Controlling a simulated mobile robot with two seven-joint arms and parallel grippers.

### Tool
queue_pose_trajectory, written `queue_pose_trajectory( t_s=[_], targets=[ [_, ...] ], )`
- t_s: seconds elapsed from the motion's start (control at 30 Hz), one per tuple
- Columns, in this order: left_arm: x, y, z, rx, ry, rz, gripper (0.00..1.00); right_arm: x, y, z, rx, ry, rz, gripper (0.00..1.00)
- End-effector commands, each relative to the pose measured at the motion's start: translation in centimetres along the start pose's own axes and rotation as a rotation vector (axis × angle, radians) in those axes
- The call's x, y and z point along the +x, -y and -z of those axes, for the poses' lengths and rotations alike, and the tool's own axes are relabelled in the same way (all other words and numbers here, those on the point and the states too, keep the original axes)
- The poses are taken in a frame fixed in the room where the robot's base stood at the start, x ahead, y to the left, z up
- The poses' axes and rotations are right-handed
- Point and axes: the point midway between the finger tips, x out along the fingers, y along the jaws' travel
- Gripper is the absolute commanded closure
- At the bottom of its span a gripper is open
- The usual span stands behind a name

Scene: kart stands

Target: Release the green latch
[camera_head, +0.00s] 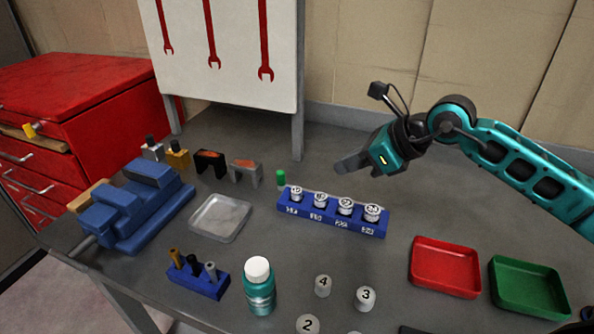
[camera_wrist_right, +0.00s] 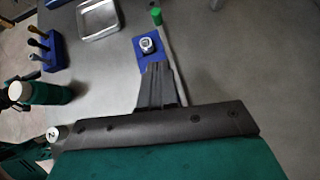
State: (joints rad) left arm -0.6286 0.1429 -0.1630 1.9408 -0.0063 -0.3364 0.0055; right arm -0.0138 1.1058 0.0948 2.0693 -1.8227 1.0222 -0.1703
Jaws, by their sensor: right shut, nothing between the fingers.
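The green latch (camera_head: 281,178) is a small upright green knob at the left end of the blue rack (camera_head: 310,226), which holds several white-topped numbered pieces in a row. In the right wrist view the green latch (camera_wrist_right: 156,16) sits at the far end of a thin light bar (camera_wrist_right: 172,50) running along the rack. My right gripper (camera_head: 345,167) is shut and empty, behind and above the rack, to the right of the latch and apart from it. Its fingers (camera_wrist_right: 157,72) hide part of the rack in the wrist view. My left gripper is not in view.
A metal tray (camera_head: 221,218) and a blue vise (camera_head: 130,208) stand to the left. A capped bottle (camera_head: 259,287) and a small blue tool holder (camera_head: 198,278) are in front. Red (camera_head: 445,266) and green (camera_head: 528,287) trays lie right. The tabletop behind the rack is clear.

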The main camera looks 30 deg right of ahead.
Motion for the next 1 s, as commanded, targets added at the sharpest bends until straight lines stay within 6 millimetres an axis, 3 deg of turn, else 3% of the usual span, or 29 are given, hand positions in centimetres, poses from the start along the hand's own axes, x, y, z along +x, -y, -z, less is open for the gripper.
queue_pose_trajectory(
  t_s=[0.17, 0.53, 0.7, 1.0],
  targets=[
    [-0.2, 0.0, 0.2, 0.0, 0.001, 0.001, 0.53, 2.1, -0.1, -0.3, 0.0, 0.004, -0.003, 1.0],
    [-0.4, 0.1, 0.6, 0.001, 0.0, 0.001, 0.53, 9.7, -0.2, -0.2, 0.001, 0.002, -0.005, 1.0],
    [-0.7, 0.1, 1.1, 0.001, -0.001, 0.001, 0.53, 11.2, -0.1, -2.0, 0.0, 0.003, -0.002, 1.0],
    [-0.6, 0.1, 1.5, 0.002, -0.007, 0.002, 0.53, 12.3, -0.1, -2.7, -0.002, -0.001, 0.0, 1.0]
  ],
)
